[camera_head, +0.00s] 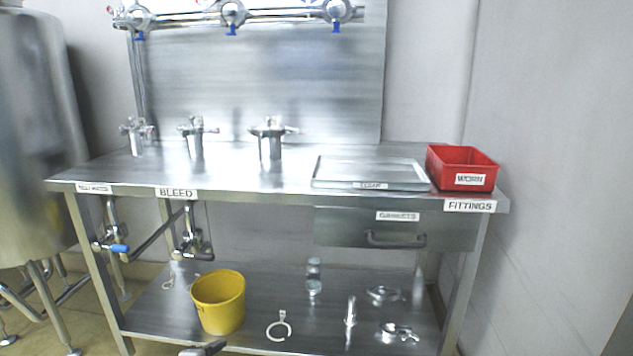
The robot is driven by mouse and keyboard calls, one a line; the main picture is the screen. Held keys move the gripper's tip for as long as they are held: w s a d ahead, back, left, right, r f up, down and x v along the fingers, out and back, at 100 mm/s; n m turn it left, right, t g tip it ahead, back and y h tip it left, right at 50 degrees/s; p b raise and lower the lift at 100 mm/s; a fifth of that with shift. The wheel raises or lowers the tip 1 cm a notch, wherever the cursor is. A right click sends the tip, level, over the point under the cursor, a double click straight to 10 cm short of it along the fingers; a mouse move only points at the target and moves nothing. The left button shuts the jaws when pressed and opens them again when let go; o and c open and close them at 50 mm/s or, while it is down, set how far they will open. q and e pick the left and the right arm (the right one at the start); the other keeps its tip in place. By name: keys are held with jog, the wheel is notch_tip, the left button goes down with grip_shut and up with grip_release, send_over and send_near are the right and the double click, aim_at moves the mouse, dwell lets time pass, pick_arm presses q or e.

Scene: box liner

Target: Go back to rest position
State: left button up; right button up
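A small dark grey part (203,349) pokes up at the bottom edge, left of the middle, in front of the lower shelf. It may be the tip of my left gripper, but too little shows to tell whether it is open or shut. My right gripper is out of view. The steel workbench (270,182) stands ahead, with no arm over its top.
A red bin (463,168) and a shallow steel tray (370,173) sit on the bench's right. A closed drawer (394,228) hangs below. The lower shelf holds a yellow bucket (219,302), a white ring (279,328) and metal fittings. A steel tank (35,130) stands left.

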pick_arm(q)
jog(key=s+d+f+n+g, duration=0.4)
jog(key=s+d+f, duration=0.2)
jog(key=s+f, duration=0.4)
jog(key=s+d+f+n+g, duration=0.25)
jog(key=s+n, duration=0.25)
jog(key=s, duration=0.3)
jog(key=s+d+f+n+g, duration=0.1)
jog(key=s+f+n+g, duration=0.1)
jog(key=s+f+n, duration=0.4)
jog(key=s+d+f+n+g, duration=0.1)
jog(key=s+d+n+g, duration=0.2)
jog(key=s, duration=0.6)
notch_tip(320, 180, up, 30)
jog(key=n+p, duration=0.2)
jog(key=p, duration=2.8)
jog(key=shift+s+a+r+h+p, duration=0.25)
jog(key=shift+s+a+h+p, duration=0.1)
jog(key=shift+a+h+p, duration=0.05)
